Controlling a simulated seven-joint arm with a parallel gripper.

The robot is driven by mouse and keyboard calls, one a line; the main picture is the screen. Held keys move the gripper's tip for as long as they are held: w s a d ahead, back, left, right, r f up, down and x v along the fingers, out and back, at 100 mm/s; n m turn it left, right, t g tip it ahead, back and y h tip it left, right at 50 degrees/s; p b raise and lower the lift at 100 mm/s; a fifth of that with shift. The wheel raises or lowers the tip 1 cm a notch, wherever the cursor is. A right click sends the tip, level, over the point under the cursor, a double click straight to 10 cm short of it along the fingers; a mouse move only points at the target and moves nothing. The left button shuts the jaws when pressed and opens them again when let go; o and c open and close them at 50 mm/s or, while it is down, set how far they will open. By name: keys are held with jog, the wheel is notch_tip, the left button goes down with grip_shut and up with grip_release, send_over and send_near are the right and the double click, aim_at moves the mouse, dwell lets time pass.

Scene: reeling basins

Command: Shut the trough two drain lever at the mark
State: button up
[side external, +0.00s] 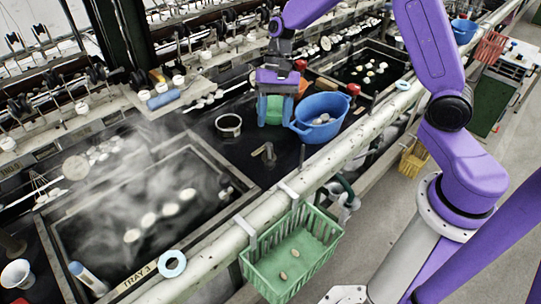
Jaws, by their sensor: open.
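The farther basin (326,76), dark with pale cocoons floating in it, lies behind the blue tub; no readable number shows on it. A red knob (353,89) stands at its near corner, and another red knob (300,65) shows just right of my gripper. A short grey-brown lever-like fitting (265,153) stands on the dark deck between the basins. I cannot tell which of these is the trough two drain lever, and no mark is clear. My gripper (275,120) points down, open, left of the blue tub; its green-blue lower part hides what is behind it.
A blue tub (321,118) with pale cocoons stands close beside my gripper. A metal ring-shaped cup (229,125) is left of it. A green basket (290,252) hangs on the pale front rail (215,262).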

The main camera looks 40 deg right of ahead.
aim_at(270, 159)
jog(key=x, duration=1)
jog(key=shift+s+a+f, duration=0.1)
jog(key=shift+a+f, duration=0.05)
jog(key=shift+f, duration=0.25)
grip_shut()
